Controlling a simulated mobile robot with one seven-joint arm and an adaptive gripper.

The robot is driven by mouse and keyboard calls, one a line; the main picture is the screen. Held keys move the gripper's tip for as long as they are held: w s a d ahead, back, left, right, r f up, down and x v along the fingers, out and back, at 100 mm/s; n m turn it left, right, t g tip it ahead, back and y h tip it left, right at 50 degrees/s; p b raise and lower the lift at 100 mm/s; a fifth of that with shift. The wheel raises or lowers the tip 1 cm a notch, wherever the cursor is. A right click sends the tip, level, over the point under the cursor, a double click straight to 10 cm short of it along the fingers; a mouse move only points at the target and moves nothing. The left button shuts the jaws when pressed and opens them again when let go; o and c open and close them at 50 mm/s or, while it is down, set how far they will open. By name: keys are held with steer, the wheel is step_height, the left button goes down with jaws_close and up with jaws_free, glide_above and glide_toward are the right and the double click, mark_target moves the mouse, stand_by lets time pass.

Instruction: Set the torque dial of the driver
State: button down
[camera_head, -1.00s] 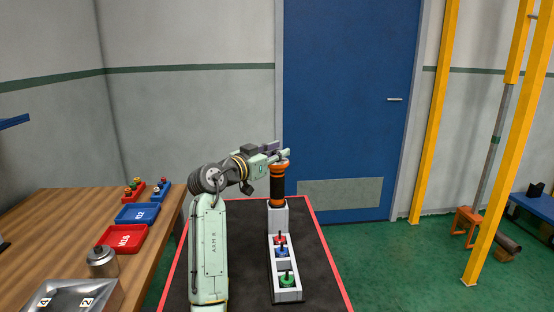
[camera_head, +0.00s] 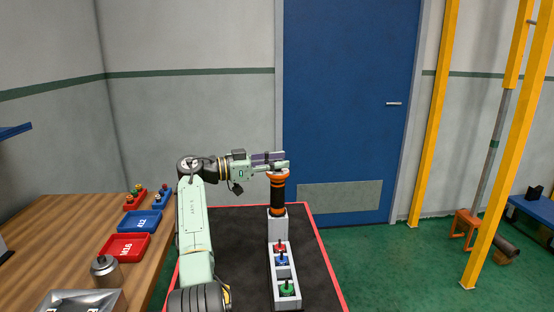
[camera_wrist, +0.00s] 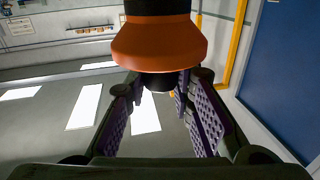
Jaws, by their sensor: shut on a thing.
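The driver (camera_head: 277,194), black with orange bands, stands upright in a grey holder at the end of a narrow rack (camera_head: 287,300). My gripper (camera_head: 272,159) reaches in level from the left at the driver's top. In the wrist view the driver's flared orange collar (camera_wrist: 160,45) shows large, with a short black end piece (camera_wrist: 158,81) beyond it. My gripper's purple-padded fingers (camera_wrist: 158,88) are on either side of that end piece, shut on the driver's top. No dial markings can be read, and the collar partly hides the grip.
The rack holds red (camera_head: 281,245), blue (camera_head: 282,259) and green (camera_head: 287,288) pieces on a black, red-edged top (camera_head: 238,225). A wooden bench (camera_head: 60,240) with red and blue trays stands at left. A blue door (camera_head: 345,100) is behind; yellow posts stand at right.

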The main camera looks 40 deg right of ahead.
steer(key=shift+f+g, duration=0.15)
steer(key=shift+g, duration=0.15)
stand_by(0.5)
steer(key=c, duration=1.4)
jaws_free()
steer(key=shift+o, duration=0.2)
steer(key=v, duration=1.2)
steer(key=shift+r, duration=0.2)
steer(key=shift+w, duration=0.1)
